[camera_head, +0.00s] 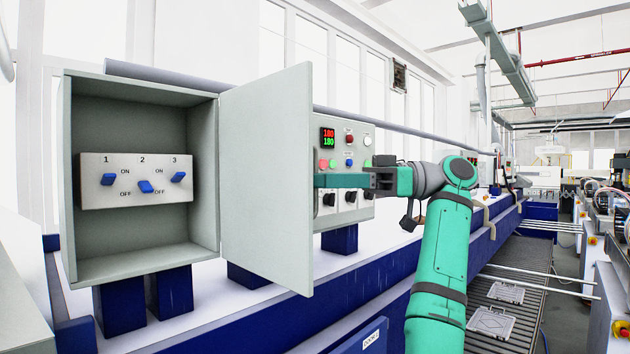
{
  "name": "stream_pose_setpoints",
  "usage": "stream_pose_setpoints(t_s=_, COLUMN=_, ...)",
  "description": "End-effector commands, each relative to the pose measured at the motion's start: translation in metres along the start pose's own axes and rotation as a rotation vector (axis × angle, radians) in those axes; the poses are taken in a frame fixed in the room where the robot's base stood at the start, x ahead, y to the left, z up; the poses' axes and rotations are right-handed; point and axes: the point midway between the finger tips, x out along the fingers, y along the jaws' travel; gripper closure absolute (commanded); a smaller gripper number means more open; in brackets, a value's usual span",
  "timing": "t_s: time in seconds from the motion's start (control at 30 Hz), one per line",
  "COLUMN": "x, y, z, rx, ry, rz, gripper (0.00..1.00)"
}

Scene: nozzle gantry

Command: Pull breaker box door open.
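The grey breaker box (68,180) stands at the left with its front open. Its door (265,180) is swung wide out on the right-hand side, and I see its inner face. Inside the box, a switch panel (137,201) carries three blue switches numbered 1 to 3. My gripper (328,181) is level with the middle of the door, just right of its free edge, pointing left toward its outer face. The door hides the fingertips and any handle there. I cannot tell whether the fingers are open, shut or touching the door.
A control panel (358,143) with red and green digits, buttons and black knobs stands behind my gripper. Both boxes stand on blue supports on a long white and blue machine (250,331). A walkway runs along the right, with machinery beyond it.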

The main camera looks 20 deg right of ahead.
Motion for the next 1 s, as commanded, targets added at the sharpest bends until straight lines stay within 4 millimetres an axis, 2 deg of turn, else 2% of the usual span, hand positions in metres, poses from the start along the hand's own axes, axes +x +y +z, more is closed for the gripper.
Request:
stream_pose_setpoints(t_s=0.03, x=0.003, y=0.005, z=0.008, rx=0.017, ry=-0.011, rz=-0.004, gripper=1.00)
stream_pose_setpoints(t_s=0.4, x=0.005, y=0.005, z=0.008, rx=0.017, ry=-0.011, rz=-0.008, gripper=1.00)
stream_pose_setpoints(t_s=0.43, x=0.005, y=0.005, z=0.008, rx=0.017, ry=-0.011, rz=-0.008, gripper=0.86)
stream_pose_setpoints(t_s=0.5, x=0.004, y=0.005, z=0.008, rx=0.016, ry=-0.010, rz=-0.007, gripper=0.73)
stream_pose_setpoints(t_s=0.87, x=-0.005, y=0.002, z=0.003, rx=0.007, ry=-0.004, rz=0.001, gripper=0.73)
stream_pose_setpoints(t_s=1.0, x=-0.017, y=0.002, z=0.002, rx=0.009, ry=-0.003, rz=0.002, gripper=0.73)
